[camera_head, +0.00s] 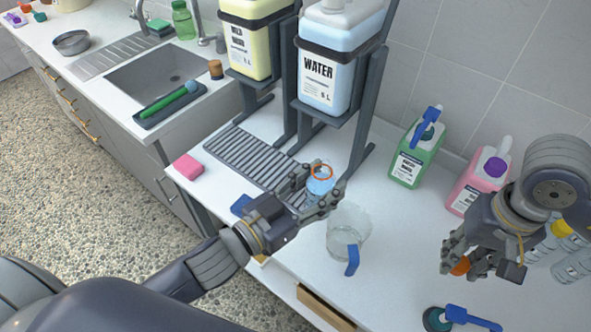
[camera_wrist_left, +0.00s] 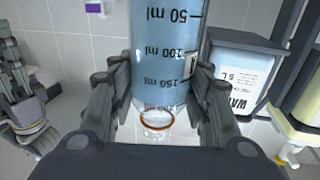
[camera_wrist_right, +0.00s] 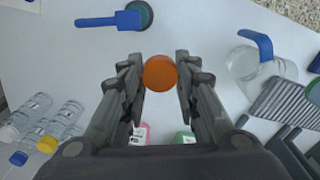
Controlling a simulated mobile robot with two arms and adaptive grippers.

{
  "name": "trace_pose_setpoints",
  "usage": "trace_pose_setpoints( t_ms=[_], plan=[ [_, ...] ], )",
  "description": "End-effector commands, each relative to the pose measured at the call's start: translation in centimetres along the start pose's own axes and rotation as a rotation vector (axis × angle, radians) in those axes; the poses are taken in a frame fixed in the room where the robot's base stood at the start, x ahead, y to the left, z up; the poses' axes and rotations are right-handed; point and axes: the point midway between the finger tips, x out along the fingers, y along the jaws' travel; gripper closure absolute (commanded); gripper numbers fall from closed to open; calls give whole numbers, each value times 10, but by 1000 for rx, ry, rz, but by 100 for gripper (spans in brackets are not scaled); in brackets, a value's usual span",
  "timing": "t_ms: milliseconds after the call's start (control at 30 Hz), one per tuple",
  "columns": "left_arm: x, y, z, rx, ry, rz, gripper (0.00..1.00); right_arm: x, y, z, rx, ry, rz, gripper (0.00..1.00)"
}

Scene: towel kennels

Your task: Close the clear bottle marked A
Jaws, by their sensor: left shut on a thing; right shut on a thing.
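A clear bottle of blue liquid (camera_head: 320,187) stands upright near the drying rack, its open neck ringed in orange. My left gripper (camera_head: 314,195) is shut around its body. The left wrist view shows the bottle (camera_wrist_left: 165,60) with millilitre marks between the fingers and its orange-ringed mouth uncapped; I cannot make out a letter A. My right gripper (camera_head: 466,268) is shut on an orange cap (camera_head: 460,265), above the counter at the right, apart from the bottle. The cap also shows between the fingertips in the right wrist view (camera_wrist_right: 160,73).
A clear jug with a blue handle (camera_head: 347,240) stands between the grippers. A blue-handled tool (camera_head: 470,318) lies at the front right. Green (camera_head: 413,155) and pink (camera_head: 478,185) bottles stand at the back. The water canister (camera_head: 330,85) hangs behind.

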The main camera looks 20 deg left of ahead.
Motion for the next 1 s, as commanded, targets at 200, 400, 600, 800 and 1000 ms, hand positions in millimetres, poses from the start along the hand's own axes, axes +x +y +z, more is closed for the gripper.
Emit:
trace_pose_setpoints(
  t_ms=[200, 400, 600, 800, 1000],
  plan=[
    [10, 21, 2, 4, 3, 118, 98, 0, 0, 0, 0, 0, 0, 78],
    [12, 27, 4, 0, 2, 149, 98, 0, 0, 0, 0, 0, 0, 78],
    [12, 27, 4, 0, 2, 149, 98, 0, 0, 0, 0, 0, 0, 78],
    [12, 27, 4, 0, 0, 148, 98, -3, -6, -3, -8, 1, -2, 78],
    [12, 27, 4, 0, 1, 148, 98, -23, -43, -24, -61, 8, -2, 78]
  ],
)
